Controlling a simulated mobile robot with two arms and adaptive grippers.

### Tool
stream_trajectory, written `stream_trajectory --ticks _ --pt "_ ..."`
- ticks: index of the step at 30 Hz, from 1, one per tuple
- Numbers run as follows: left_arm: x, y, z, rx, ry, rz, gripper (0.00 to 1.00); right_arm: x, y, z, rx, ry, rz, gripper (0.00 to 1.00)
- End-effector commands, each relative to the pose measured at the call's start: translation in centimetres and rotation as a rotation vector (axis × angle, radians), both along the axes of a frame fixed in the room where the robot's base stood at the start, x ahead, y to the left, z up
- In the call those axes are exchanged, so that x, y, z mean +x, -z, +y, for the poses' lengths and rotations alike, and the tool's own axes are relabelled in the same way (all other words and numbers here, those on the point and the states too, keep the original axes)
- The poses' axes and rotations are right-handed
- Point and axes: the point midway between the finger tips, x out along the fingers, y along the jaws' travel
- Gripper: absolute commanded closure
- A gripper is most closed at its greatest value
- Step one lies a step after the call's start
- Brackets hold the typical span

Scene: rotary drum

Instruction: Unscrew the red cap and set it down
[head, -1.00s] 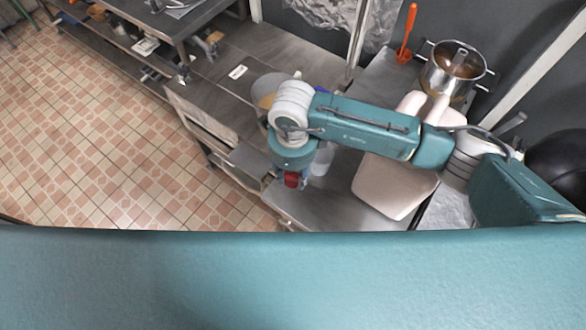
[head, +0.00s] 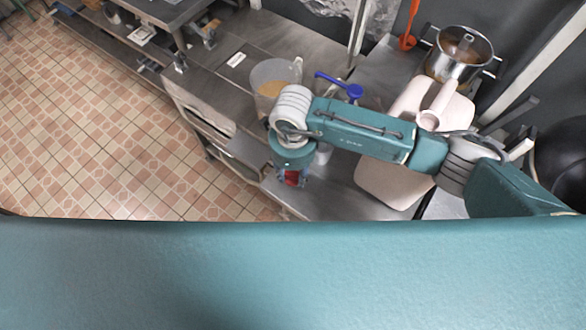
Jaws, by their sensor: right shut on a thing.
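The red cap (head: 291,178) shows as a small red patch just under my right wrist. My right gripper (head: 292,183) points down and is shut on the red cap. The teal wrist hides most of the fingers from above. A pale, clear container (head: 323,153) stands just right of the gripper, partly behind the arm. I cannot tell whether the cap still touches a bottle. My left gripper is not in view.
A steel worktable (head: 330,190) lies below the arm. A beige cutting board (head: 385,182), a steel pot (head: 460,52), a clear jug (head: 275,77) and a blue-handled tool (head: 340,84) stand around. The tiled floor (head: 110,140) at left is open.

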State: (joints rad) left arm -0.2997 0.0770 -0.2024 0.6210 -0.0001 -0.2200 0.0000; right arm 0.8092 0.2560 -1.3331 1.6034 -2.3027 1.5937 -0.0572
Motion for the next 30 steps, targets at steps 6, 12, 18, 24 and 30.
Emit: stream_trajectory --ticks 6,12,18,24,30 --pt "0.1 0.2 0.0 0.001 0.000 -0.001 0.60 0.0 0.4 0.0 0.001 -0.001 0.000 1.00" --pt "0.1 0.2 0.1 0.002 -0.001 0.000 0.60 0.0 0.4 0.0 0.001 -0.001 0.000 0.54" --pt "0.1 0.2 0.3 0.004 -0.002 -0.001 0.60 0.0 0.4 0.0 0.000 -0.001 0.000 0.44" --pt "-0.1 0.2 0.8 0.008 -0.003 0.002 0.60 0.1 0.1 0.0 0.001 -0.001 -0.001 0.44" --pt "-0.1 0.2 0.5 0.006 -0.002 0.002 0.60 0.2 -2.8 0.1 0.002 -0.003 -0.006 0.44"
